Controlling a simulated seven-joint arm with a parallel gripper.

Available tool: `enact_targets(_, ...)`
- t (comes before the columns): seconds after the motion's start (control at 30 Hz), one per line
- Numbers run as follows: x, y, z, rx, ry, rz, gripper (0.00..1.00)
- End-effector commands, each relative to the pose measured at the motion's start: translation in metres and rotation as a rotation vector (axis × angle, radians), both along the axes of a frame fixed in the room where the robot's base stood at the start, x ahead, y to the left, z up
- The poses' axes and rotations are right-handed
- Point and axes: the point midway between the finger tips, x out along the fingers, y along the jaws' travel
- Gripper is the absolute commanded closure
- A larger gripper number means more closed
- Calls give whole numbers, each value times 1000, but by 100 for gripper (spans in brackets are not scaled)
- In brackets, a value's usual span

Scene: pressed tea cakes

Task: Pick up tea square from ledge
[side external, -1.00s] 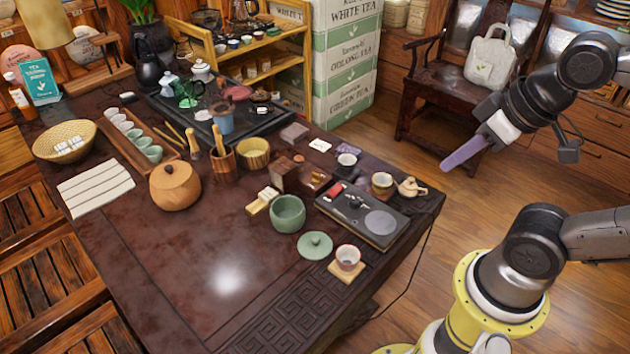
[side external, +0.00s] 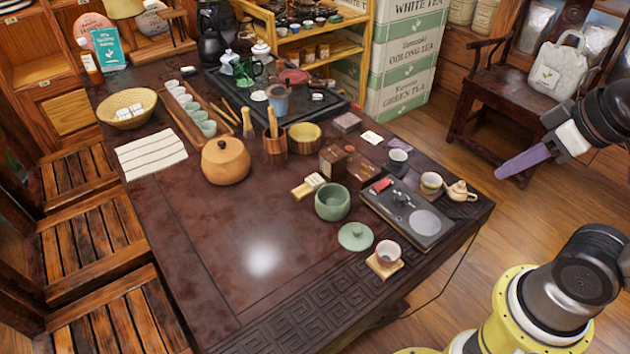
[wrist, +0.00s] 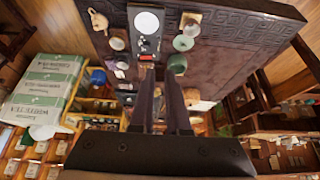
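My gripper (side external: 503,174) hangs in the air to the right of the table, with its purple fingers pointing left and down. In the wrist view my gripper (wrist: 161,78) shows two dark fingers with a narrow gap and nothing between them. I cannot tell for sure which piece is the tea square. Small pale blocks (side external: 315,180) sit on a light wooden piece (side external: 302,191) left of the green bowl. A dark flat square block (side external: 347,122) lies farther back, and a dark brown box (side external: 332,162) stands nearer. No gripper contact shows.
A green bowl (side external: 332,203), its lid (side external: 355,237), a cup (side external: 388,253), a black tray (side external: 412,212) and a small teapot (side external: 460,191) crowd the table's right side. The table's front middle (side external: 215,225) is clear.

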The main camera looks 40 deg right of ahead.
Motion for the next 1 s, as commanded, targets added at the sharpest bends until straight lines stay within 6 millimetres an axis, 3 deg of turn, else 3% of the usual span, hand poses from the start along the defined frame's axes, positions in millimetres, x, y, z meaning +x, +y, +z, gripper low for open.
enact_targets(0.03,0,0,0,0,0,0,75)
enact_targets(0.37,0,0,0,0,0,0,15)
enact_targets(0.67,0,0,0,-3,0,5,15)
enact_targets(0.83,-2,0,0,-54,9,104,15)
enact_targets(1.0,14,0,33,-165,-37,296,15)
